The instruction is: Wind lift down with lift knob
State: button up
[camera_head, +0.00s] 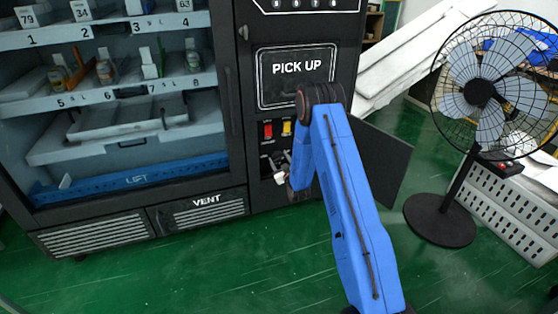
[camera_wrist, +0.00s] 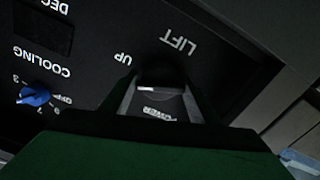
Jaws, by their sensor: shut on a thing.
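My gripper (camera_wrist: 162,98) is shut on the lift knob (camera_wrist: 160,78), a dark knob under the upside-down LIFT and UP labels in the wrist view. The fingers stand on either side of it and hide part of it. In the head view my gripper (camera_head: 278,168) is at the control panel, largely hidden by my blue arm, and the knob cannot be made out. The white lift platform (camera_head: 75,152) is inside the machine, below the lower bottle shelf and above the blue strip marked LIFT (camera_head: 135,178).
A blue cooling knob (camera_wrist: 34,96) is on the panel beside my gripper. Red (camera_head: 267,130) and yellow (camera_head: 287,128) switches are above it in the head view. An open dark door (camera_head: 385,165) is right of my arm. A fan (camera_head: 480,95) stands farther right. Green floor lies clear in front.

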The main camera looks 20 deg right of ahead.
jog(key=shift+n, duration=1.9)
jog(key=o, duration=1)
jog(key=s, duration=1.7)
jog(key=shift+s, duration=0.25)
